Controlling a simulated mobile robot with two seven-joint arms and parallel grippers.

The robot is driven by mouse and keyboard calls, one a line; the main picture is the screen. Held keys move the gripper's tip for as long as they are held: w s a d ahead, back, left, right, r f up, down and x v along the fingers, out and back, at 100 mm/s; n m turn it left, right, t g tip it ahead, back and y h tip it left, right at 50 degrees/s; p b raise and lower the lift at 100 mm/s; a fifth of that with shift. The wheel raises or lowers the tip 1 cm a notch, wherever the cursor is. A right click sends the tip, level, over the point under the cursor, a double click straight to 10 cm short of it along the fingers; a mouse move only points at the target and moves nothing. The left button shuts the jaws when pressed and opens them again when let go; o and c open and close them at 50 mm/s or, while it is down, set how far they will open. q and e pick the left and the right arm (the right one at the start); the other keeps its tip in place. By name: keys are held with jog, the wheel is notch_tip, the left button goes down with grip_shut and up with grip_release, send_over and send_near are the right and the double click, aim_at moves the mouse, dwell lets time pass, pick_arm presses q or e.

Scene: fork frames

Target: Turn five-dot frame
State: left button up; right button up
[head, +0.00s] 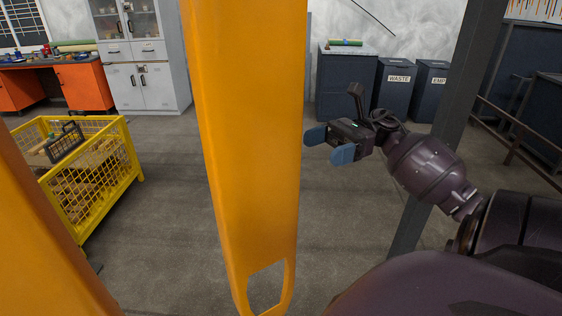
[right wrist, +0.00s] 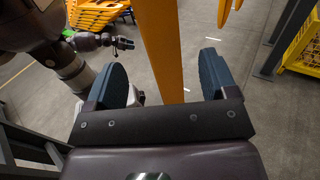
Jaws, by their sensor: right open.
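A tall orange fork frame (head: 245,130) hangs upright in the middle of the head view, with a slot near its lower end. No dots show on it. Part of another orange frame (head: 45,240) fills the lower left. My right gripper (head: 329,145) is open and empty, its blue fingers close to the right edge of the middle frame. In the right wrist view an orange bar (right wrist: 161,50) lines up between the open fingers; I cannot tell whether it touches them. My left gripper (right wrist: 122,43) shows small at the upper left there, its opening unclear.
A yellow mesh crate (head: 95,180) stands on the floor at left. A grey cabinet (head: 145,60), an orange workbench (head: 85,85) and waste bins (head: 395,90) line the back. A dark post (head: 440,130) stands behind my right arm. The floor between is clear.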

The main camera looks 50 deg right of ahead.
aim_at(284, 161)
jog(key=p+x, duration=0.1)
jog(key=x, duration=0.9)
jog(key=shift+r, duration=0.1)
jog(key=shift+c, duration=0.2)
jog(key=shift+c, duration=1.1)
jog(key=c, duration=1)
